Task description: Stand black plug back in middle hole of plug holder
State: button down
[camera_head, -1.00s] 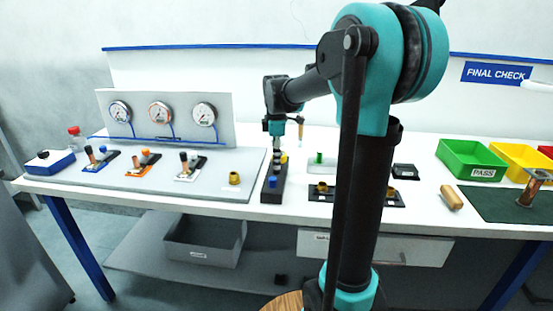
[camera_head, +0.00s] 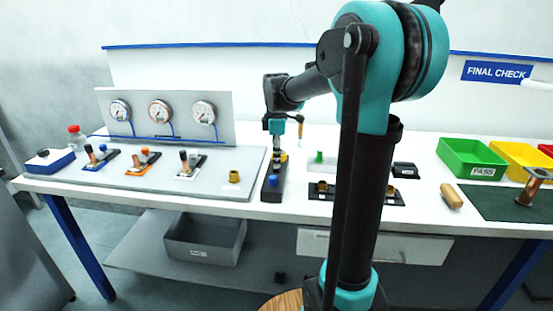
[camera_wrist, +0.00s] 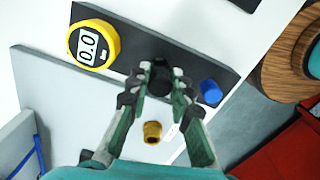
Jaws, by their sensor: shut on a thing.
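The plug holder is a long dark block (camera_head: 270,194) on the white bench in the head view. It also crosses the upper part of the wrist view (camera_wrist: 140,46). A yellow round piece with a "0.0" display (camera_wrist: 93,45) is at its left end there, and a blue plug (camera_wrist: 210,92) stands near its right end. My gripper (camera_wrist: 160,78) is shut on the black plug (camera_wrist: 159,82), over the middle of the holder between them. The plug and fingers hide the middle hole. I cannot tell how deep the plug sits, if at all. The blue plug also shows in the head view (camera_head: 272,180).
A yellow brass fitting (camera_head: 234,177) stands on the grey gauge panel base left of the holder. A green plug (camera_head: 319,157) and a dark plate with brass fittings (camera_head: 340,195) are to the right. Green (camera_head: 471,160) and yellow bins stand farther right.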

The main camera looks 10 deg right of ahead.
jog(key=shift+f, duration=1.25)
jog(key=c, duration=1.3)
grip_release()
jog(key=shift+r, duration=0.1)
notch_tip(320, 180, up, 12)
jog(key=shift+f, duration=0.1)
